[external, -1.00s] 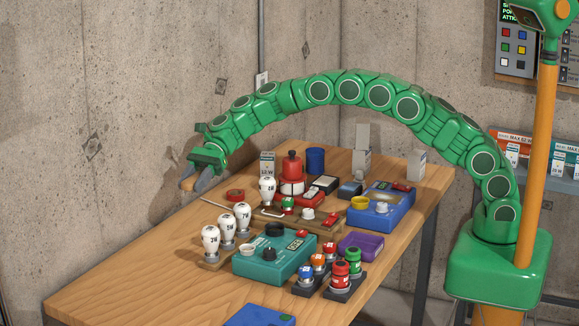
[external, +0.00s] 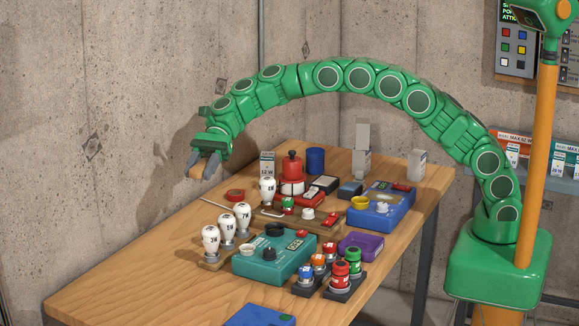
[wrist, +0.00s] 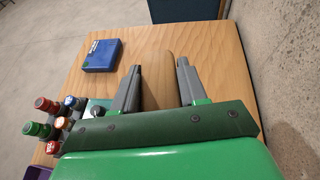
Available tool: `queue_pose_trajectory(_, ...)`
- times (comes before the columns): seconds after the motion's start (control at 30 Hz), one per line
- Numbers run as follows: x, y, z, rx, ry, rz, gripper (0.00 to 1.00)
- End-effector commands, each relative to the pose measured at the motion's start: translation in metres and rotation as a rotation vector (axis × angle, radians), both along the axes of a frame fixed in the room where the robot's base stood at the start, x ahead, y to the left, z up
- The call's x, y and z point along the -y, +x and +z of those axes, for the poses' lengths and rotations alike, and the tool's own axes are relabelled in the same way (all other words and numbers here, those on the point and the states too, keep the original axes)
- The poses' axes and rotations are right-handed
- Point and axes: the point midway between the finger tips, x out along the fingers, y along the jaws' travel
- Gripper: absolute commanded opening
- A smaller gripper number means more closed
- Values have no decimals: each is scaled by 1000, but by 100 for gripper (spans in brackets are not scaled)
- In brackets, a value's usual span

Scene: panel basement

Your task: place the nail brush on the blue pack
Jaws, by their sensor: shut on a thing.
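My gripper (external: 204,168) is raised over the far left part of the table in the external view. It is shut on the tan nail brush (external: 211,168), which shows between the grey fingers. In the wrist view the brush (wrist: 157,70) is a rounded wooden-coloured shape between my gripper's fingers (wrist: 158,88), close in colour to the tabletop. A flat blue pack (external: 260,315) with a label lies at the near edge of the table, cut off by the picture. It also shows in the wrist view (wrist: 102,55), apart from the brush.
The wooden table (external: 130,285) is clear at its left. Three white bulbs (external: 228,230), a teal box (external: 274,260), red and green knobs (external: 345,270), a purple box (external: 361,246) and another blue box (external: 395,217) crowd the middle and right.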

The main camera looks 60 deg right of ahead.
Motion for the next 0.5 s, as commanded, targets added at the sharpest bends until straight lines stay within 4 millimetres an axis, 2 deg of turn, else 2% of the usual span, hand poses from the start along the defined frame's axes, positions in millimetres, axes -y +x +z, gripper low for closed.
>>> queue_pose_trajectory(0.27, -57, -87, 1, 0, -3, 156, 12)
queue_pose_trajectory(0.5, -99, -178, 2, 1, -3, 308, 12)
